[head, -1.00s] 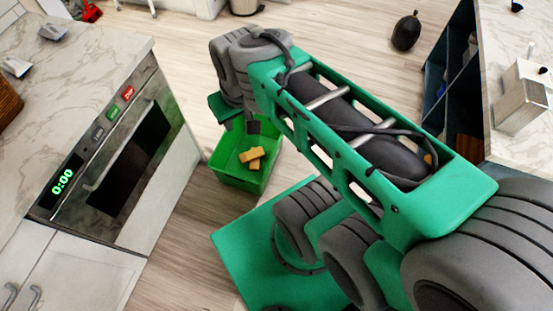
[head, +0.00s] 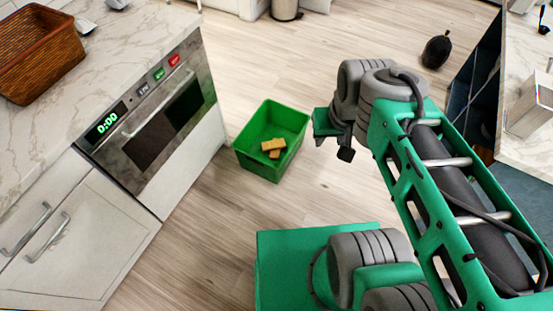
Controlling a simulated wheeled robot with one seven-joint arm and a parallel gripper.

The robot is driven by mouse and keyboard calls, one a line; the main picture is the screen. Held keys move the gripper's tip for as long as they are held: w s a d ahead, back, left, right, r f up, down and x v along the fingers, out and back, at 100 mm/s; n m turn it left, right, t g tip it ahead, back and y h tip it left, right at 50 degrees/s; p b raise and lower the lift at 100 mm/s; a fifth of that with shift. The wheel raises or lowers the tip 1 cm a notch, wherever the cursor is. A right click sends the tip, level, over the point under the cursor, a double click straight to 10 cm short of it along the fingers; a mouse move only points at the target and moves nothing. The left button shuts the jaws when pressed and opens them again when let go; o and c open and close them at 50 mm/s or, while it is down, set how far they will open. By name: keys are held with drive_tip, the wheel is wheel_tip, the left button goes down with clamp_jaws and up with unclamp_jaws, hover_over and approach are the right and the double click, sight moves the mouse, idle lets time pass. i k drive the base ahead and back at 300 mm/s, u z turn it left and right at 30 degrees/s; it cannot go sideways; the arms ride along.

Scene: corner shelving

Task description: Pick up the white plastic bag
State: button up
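I cannot make out a white plastic bag for certain in the head view. Small pale items (head: 85,26) lie on the left counter, too small to identify. A whitish boxy object (head: 530,108) stands on the right counter. My gripper (head: 334,145) hangs over the floor, to the right of the green bin in the picture. Its fingers are small and partly hidden by the wrist, so I cannot tell whether they are open or shut.
A green bin (head: 247,158) with tan blocks (head: 273,147) stands on the wooden floor. A brown basket (head: 40,50) sits on the left marble counter, above an oven (head: 160,118). A dark round object (head: 436,52) lies near the right shelving. Floor between is clear.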

sight(84, 26)
drive_tip(key=u, duration=0.45)
drive_tip(key=k, duration=0.7)
drive_tip(key=u, duration=0.75)
drive_tip(key=i, duration=0.45)
drive_tip(key=u, duration=0.05)
